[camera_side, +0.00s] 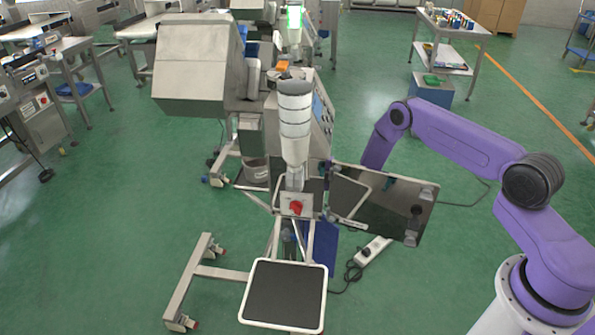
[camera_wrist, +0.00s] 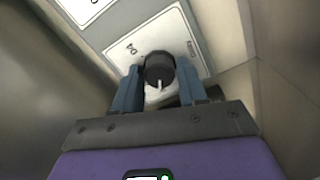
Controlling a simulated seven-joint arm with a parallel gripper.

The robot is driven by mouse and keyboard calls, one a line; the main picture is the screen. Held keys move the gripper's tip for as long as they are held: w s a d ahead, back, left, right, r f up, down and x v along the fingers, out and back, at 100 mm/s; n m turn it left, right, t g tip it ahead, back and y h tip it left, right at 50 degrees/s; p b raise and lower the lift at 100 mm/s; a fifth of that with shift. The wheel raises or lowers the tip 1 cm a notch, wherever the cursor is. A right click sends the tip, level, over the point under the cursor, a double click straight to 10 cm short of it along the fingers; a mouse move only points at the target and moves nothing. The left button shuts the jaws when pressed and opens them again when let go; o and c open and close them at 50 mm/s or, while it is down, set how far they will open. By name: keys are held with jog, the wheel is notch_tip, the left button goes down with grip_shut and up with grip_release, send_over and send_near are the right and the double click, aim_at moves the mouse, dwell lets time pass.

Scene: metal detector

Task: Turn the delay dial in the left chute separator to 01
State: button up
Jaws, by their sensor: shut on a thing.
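The delay dial (camera_wrist: 159,66) is a dark round knob with a short white pointer mark. It is mounted on a white label plate (camera_wrist: 178,36) inside a grey metal housing. The pointer mark faces the bottom of the wrist view. Small dark print shows on the plate to the left of the dial, too small to read surely. My gripper (camera_wrist: 158,73) has its two blue fingers on either side of the dial and is shut on it. In the side view my gripper and the dial are hidden behind the equipment.
Bare metal walls stand close on both sides in the wrist view. A second white plate (camera_wrist: 85,8) sits at top left. In the side view, a dark tilted panel (camera_side: 385,205), a white column (camera_side: 294,120) and a red switch (camera_side: 296,207) stand near my arm.

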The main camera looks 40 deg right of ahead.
jog(key=o, duration=1.1)
jog(key=shift+c, duration=0.2)
jog(key=shift+d, duration=0.1)
jog(key=v, duration=1.7)
jog(key=shift+s, duration=0.2)
jog(key=shift+d+r, duration=0.1)
